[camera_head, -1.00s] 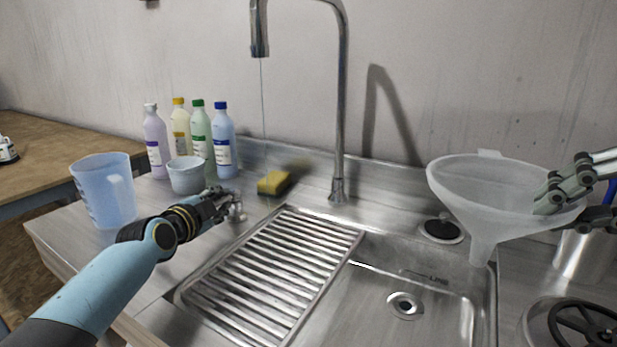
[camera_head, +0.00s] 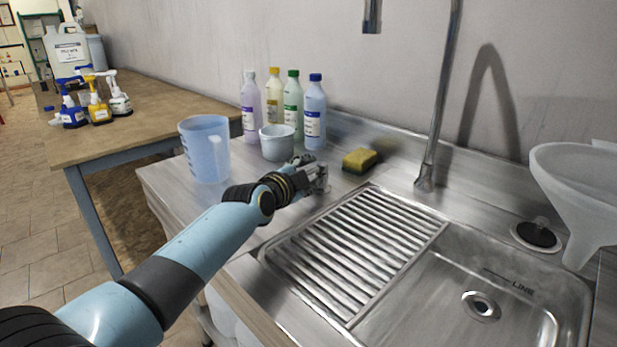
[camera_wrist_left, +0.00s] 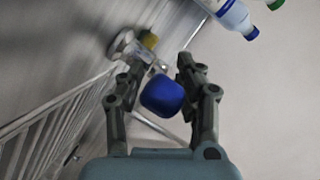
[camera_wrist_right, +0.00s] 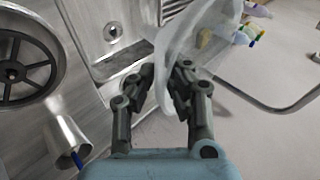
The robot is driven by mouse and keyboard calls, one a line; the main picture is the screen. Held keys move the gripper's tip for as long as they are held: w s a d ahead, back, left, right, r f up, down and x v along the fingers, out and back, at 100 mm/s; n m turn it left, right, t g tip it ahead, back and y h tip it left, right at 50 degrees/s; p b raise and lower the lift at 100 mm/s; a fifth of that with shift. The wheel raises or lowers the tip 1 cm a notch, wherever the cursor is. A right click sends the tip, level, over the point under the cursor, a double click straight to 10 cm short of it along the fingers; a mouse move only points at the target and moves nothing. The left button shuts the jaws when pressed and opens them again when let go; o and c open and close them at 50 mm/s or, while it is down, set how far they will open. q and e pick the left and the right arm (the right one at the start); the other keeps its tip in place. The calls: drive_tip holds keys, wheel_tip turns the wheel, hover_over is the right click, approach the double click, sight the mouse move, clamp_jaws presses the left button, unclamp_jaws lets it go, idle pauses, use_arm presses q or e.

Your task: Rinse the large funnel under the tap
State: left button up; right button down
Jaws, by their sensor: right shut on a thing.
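The large funnel (camera_head: 578,185), whitish and translucent, is cut off by the right edge of the head view, its spout pointing down near the sink's right side. In the right wrist view, my right gripper (camera_wrist_right: 165,82) is shut on the rim of the funnel (camera_wrist_right: 205,45). The tap (camera_head: 437,110) rises behind the sink; only the end of its spout (camera_head: 372,15) shows at the top. My left gripper (camera_head: 312,178) is low over the counter left of the drainboard. In the left wrist view its fingers are apart, with a blue knob (camera_wrist_left: 163,96) between or beyond them; contact is unclear.
The sink (camera_head: 520,290) has a ribbed drainboard (camera_head: 360,250) on its left.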

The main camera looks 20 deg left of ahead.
use_arm(q)
drive_tip(key=v, duration=1.2)
